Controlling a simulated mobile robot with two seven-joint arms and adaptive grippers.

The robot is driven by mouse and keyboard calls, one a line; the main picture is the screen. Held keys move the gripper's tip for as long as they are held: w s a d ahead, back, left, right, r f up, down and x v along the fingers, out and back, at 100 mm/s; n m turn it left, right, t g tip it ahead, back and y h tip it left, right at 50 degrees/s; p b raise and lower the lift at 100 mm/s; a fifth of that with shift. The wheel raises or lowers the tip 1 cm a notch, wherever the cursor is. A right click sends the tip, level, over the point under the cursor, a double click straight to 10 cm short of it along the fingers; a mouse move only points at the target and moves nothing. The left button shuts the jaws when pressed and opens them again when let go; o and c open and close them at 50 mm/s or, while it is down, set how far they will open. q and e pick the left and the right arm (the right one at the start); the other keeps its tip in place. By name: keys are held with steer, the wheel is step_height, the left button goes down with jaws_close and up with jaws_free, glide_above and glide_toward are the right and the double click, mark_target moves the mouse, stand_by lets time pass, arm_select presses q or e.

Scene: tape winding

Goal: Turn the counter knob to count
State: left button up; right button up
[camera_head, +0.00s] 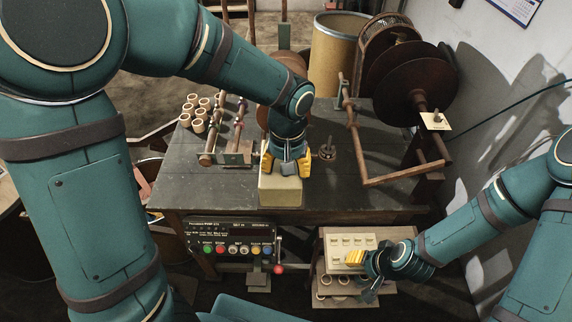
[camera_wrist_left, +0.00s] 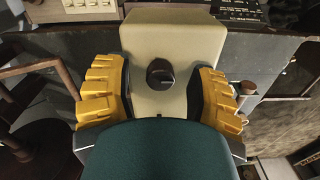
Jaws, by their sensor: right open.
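A cream counter box (camera_head: 281,192) stands at the front edge of the dark table. In the left wrist view its round black knob (camera_wrist_left: 160,74) sits on the cream face (camera_wrist_left: 150,30). My left gripper (camera_head: 286,165) is over the box, with its yellow fingers spread wide on either side of the knob. In the left wrist view the fingers (camera_wrist_left: 159,98) are open and clear of the knob. The knob is hidden in the head view. My right gripper (camera_head: 361,273) is open, low at the right, beside a small cream rack.
A control panel (camera_head: 232,237) with coloured buttons hangs below the table's front edge. The cream rack (camera_head: 341,243) stands lower right. Several cardboard cores (camera_head: 198,113), a rod stand (camera_head: 236,150) and a large brown disc (camera_head: 405,82) are on or around the table (camera_head: 215,190).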

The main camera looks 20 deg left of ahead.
arm_select(q)
steer(key=shift+r, duration=0.1)
step_height(320, 180, up, 12)
steer(key=shift+d, duration=0.15)
stand_by(0.5)
stand_by(0.4)
